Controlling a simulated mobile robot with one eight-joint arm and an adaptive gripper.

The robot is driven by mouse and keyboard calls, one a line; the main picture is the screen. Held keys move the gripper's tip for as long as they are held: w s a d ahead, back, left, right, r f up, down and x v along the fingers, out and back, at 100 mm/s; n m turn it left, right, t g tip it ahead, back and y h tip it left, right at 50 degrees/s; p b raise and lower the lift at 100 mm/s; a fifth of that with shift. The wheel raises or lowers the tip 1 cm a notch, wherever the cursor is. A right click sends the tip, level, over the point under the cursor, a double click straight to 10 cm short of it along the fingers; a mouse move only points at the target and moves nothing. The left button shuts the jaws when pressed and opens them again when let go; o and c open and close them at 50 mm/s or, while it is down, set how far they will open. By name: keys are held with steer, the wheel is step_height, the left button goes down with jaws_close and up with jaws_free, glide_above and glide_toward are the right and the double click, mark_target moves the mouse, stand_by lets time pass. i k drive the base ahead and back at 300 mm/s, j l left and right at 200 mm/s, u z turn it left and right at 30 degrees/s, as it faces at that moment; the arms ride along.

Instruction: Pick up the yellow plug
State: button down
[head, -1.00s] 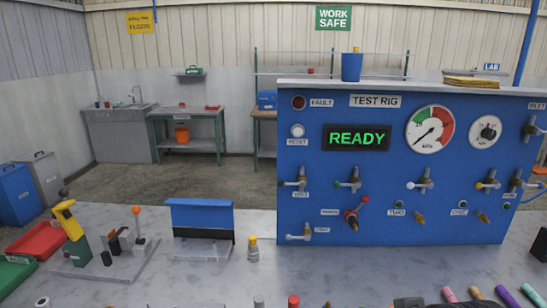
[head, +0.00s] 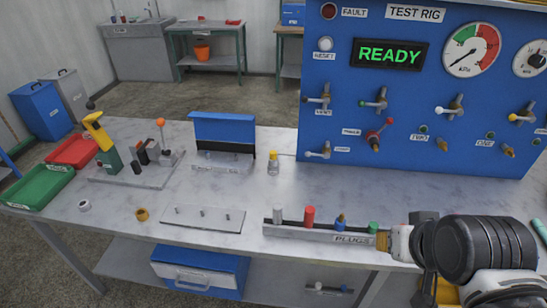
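A grey rack labelled PLUGS (head: 300,234) lies along the front of the bench. A white plug (head: 278,215), a red plug (head: 309,216), a blue plug (head: 340,222) and a green plug (head: 373,227) stand in it. I cannot pick out a yellow plug with certainty; the rack's right end is behind my arm. My gripper end (head: 405,240) shows at the right, close to that end, with a small ochre piece (head: 383,240) beside it. The fingers cannot be made out, nor whether they hold anything.
The blue test rig (head: 400,150) stands behind the rack, with valves and handles jutting forward. A grey plate with short pins (head: 202,218), a yellow ring (head: 142,214) and a yellow-capped bottle (head: 273,160) are to the left. Bare bench lies between rack and rig.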

mark_target(272, 153)
steer(key=i+j+u, duration=0.15)
steer(key=i+j, duration=0.25)
steer(key=i+j+u, duration=0.15)
steer(key=i+j, duration=0.2)
steer(key=i, duration=0.3)
